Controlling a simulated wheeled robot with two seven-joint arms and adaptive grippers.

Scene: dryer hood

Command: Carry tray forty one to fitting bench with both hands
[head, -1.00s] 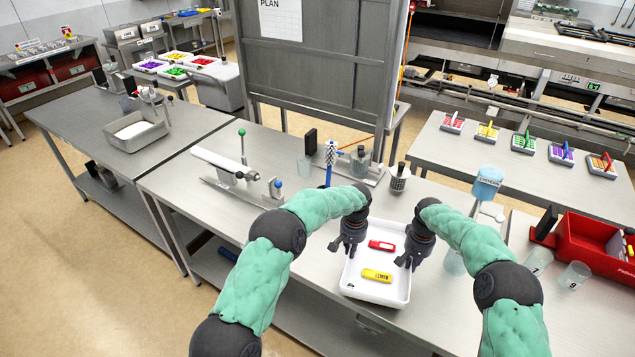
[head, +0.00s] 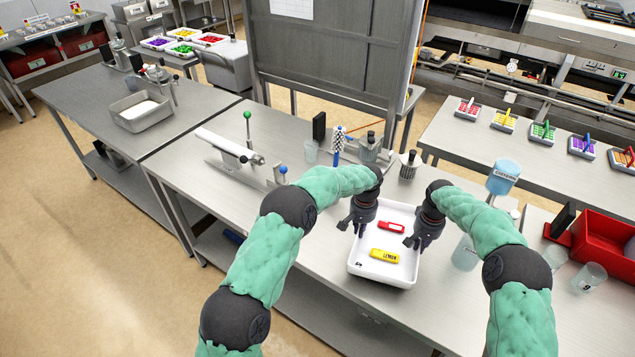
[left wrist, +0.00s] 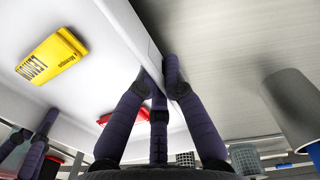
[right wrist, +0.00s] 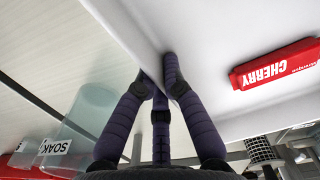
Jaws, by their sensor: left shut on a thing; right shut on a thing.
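A white tray (head: 358,268) is at the front part of the middle steel bench (head: 300,262). A red cherry block (head: 391,227) and a yellow lemon block (head: 384,256) lie in it. My left gripper (head: 352,226) is shut on the tray's left wall; in the left wrist view its fingers (left wrist: 160,76) pinch the rim. My right gripper (head: 414,241) is shut on the right wall, as its fingers (right wrist: 156,74) show in the right wrist view. The tray looks about level. I cannot tell whether its base touches the bench. No label naming the fitting bench is readable.
A clamp fixture (head: 232,150), a dark block (head: 319,126) and beakers stand behind the tray. A blue-topped dispenser (head: 504,176), glass cups (head: 590,277) and a red bin (head: 600,236) are to the right. The left bench (head: 88,98) holds a metal basin (head: 141,113) and has free room.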

